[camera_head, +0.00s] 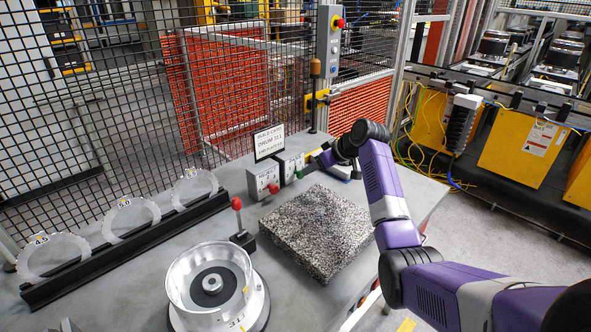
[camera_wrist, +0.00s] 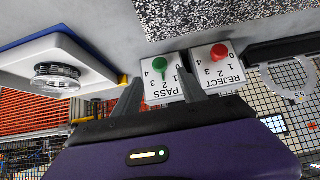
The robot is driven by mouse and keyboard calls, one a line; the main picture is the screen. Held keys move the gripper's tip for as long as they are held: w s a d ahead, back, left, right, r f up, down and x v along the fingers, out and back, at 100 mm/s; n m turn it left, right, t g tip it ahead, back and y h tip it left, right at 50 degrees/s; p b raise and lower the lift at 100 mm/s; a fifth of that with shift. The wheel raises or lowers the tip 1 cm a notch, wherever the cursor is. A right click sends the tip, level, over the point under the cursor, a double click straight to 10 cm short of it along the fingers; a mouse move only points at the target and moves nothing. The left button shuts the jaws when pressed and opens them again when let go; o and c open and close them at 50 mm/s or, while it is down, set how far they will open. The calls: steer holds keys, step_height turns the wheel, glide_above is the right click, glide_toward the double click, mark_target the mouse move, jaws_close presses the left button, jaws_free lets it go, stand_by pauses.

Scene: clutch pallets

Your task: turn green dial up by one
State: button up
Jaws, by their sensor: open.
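The green dial (camera_wrist: 160,65) is a round knob with a pointer on the white face of the PASS box (camera_wrist: 172,93), which carries the numbers 0 to 4. In the wrist view the face is upside down and the pointer appears to point near the 2. My gripper (camera_wrist: 159,76) is open, with one finger on either side of the green dial. I cannot tell whether the fingers touch it. In the head view the green dial (camera_head: 299,174) is small, with my gripper (camera_head: 308,166) close by it.
The REJECT box with a red dial (camera_wrist: 219,51) stands right beside the PASS box. A speckled block (camera_head: 316,232) lies in front. A red-knobbed lever (camera_head: 237,204), a metal drum (camera_head: 213,283) and a rack of clear rings (camera_head: 124,217) are to the left. A sign (camera_head: 269,142) stands behind.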

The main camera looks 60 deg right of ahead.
mark_target(299, 174)
steer(key=shift+p+x, duration=0.3)
steer(key=shift+x, duration=3.55)
jaws_close()
